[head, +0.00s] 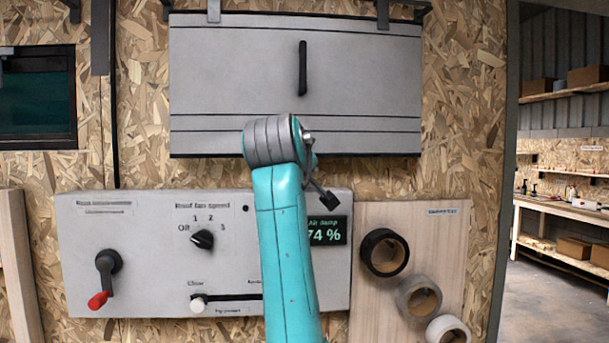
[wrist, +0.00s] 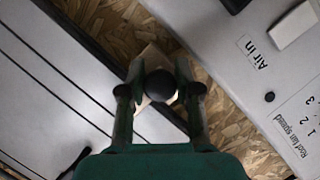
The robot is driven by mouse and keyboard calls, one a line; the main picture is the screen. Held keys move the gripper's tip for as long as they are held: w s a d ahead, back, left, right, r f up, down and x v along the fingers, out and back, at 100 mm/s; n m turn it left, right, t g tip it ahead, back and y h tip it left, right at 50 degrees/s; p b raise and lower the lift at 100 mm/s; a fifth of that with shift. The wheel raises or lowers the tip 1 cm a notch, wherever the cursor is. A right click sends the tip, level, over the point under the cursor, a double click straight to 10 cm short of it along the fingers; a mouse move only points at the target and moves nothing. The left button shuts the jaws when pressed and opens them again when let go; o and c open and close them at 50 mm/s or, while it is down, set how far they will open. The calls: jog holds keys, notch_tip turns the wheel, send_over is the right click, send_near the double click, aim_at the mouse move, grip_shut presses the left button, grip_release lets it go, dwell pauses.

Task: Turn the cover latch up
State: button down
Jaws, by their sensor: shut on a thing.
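The grey cover (head: 230,75) hangs on the wall with an upright black bar (head: 302,68) near its middle. In the wrist view the cover (wrist: 50,75) runs along the left. My gripper (wrist: 159,74) is closed around a round black knob (wrist: 158,87), one finger on each side. The knob sits in front of a pale wooden piece (wrist: 146,66), between the cover's edge and the control panel. I cannot tell which way the latch points.
The control panel (head: 140,225) below has a red-tipped crank (head: 105,280), a fan dial (head: 202,240), a slider (head: 198,303) and a display reading 74 % (head: 326,231). Tape rolls (head: 370,257) hang on a wooden board (head: 440,250) at right. A doorway opens at far right.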

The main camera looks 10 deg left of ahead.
jog(key=shift+r, duration=0.3)
jog(key=c, duration=0.8)
grip_release()
jog(key=shift+a, duration=0.1)
jog(key=shift+f, duration=0.15)
jog(key=shift+s, duration=0.15)
jog(key=v, duration=1.1)
jog(key=shift+s, duration=0.35)
